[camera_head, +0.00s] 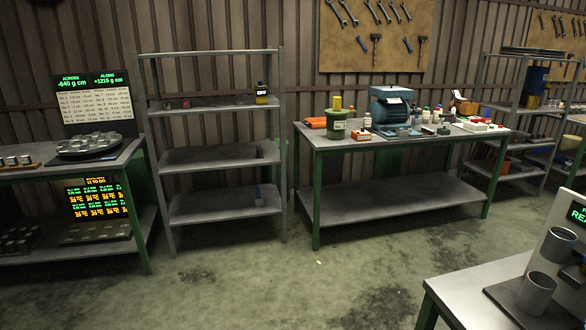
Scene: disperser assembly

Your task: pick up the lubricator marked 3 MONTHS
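I cannot make out a 3 MONTHS mark anywhere; the lettering on the small items is too small to read. Several small bottle-like items, among them a white one (367,120), stand on the green-legged workbench (330,139) in the middle right. A green container with a yellow top (337,122) stands at its left end. I cannot tell which item, if any, is the lubricator. Neither of my grippers is in view.
A blue machine (392,104) stands on the workbench. A grey shelf rack (208,153) left of it holds a dark item marked OFF (262,95). A left bench (128,152) carries a round tray (88,146). A metal table (478,290) is front right. The middle floor is clear.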

